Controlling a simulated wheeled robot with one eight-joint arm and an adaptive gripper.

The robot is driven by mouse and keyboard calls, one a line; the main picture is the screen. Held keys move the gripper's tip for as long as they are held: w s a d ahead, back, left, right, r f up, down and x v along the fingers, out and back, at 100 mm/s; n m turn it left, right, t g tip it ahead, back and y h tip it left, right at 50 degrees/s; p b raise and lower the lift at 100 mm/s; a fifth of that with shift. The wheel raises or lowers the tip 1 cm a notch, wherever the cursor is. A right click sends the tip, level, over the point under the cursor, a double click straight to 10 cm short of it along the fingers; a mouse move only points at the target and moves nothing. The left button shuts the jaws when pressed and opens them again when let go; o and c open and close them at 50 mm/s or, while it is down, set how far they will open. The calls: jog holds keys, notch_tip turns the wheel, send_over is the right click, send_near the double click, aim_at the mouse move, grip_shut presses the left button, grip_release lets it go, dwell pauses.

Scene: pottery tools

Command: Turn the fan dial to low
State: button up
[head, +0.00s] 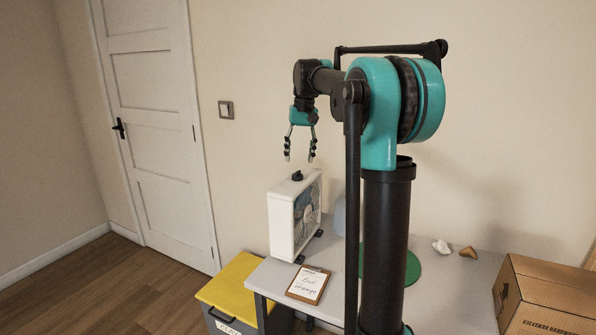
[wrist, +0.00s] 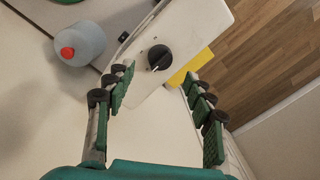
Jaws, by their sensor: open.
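A white box fan (head: 284,225) stands upright on the grey table, its grille facing right in the head view. Its black dial (head: 297,176) is on the top face. In the wrist view the dial (wrist: 158,57) is a round black knob with a pale pointer line, on the white fan top (wrist: 190,25). The dial's setting marks are too small to read. My gripper (head: 300,158) points down above the dial, open and empty, apart from it. In the wrist view the fingers of my gripper (wrist: 160,85) are spread, with the dial showing beyond and between them.
A clipboard (head: 308,284) lies in front of the fan on the table (head: 450,290). A bottle with a red cap (wrist: 82,42) stands beside the fan. A yellow-lidded bin (head: 230,280) is at the left, a cardboard box (head: 545,305) at the right. Air around the dial is clear.

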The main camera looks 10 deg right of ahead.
aim_at(298, 171)
jog(key=f, duration=0.5)
jog(key=shift+a+f, duration=0.2)
jog(key=shift+f, duration=0.1)
jog(key=shift+c, duration=0.2)
jog(key=c, duration=1.1)
